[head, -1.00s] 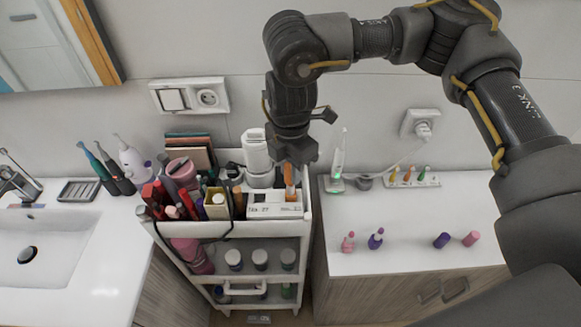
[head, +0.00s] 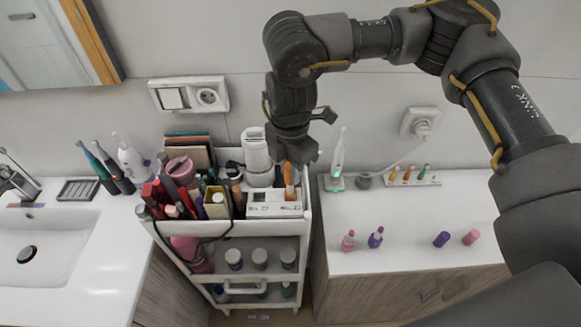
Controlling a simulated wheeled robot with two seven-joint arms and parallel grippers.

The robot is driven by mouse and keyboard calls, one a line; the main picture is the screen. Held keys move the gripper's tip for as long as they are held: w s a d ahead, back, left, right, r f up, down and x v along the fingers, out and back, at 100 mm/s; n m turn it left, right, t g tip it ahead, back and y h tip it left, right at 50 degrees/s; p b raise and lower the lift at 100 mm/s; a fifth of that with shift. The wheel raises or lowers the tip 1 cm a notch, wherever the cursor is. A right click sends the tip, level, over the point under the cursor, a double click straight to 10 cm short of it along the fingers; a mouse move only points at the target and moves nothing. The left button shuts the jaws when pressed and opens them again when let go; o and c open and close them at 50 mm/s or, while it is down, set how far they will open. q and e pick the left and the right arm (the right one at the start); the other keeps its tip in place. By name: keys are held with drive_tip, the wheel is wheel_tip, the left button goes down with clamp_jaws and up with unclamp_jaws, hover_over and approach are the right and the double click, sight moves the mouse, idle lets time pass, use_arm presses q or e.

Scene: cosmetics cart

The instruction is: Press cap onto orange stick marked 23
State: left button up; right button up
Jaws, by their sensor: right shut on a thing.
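My right gripper (head: 291,158) points down over the back right corner of the cart's top tray. It is shut on an orange cap (head: 289,172), mostly hidden by its fingers. An orange stick (head: 290,194) stands directly below, in the white labelled holder (head: 262,210). The cap and stick line up closely; I cannot tell whether the cap is fully seated. The label numbers are too small to read surely. A second orange stick (head: 238,199) stands further left in the tray. My left gripper is out of view.
The cart (head: 225,228) holds crowded cosmetics left of the holder. A white bottle (head: 256,150) stands close behind. Right of the cart, a counter (head: 400,262) carries a toothbrush (head: 338,165), a small rack (head: 413,181) and several small bottles and caps, with clear room between.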

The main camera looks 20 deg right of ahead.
drive_tip(key=shift+f+b, duration=1.25)
drive_tip(key=shift+f, duration=0.65)
idle(1.4)
idle(0.4)
drive_tip(key=o, duration=1)
drive_tip(key=shift+o, duration=0.4)
drive_tip(key=o, duration=0.4)
drive_tip(key=shift+r, duration=0.1)
drive_tip(key=shift+r+p, duration=3.2)
drive_tip(key=shift+r, duration=0.75)
drive_tip(key=shift+c, duration=0.2)
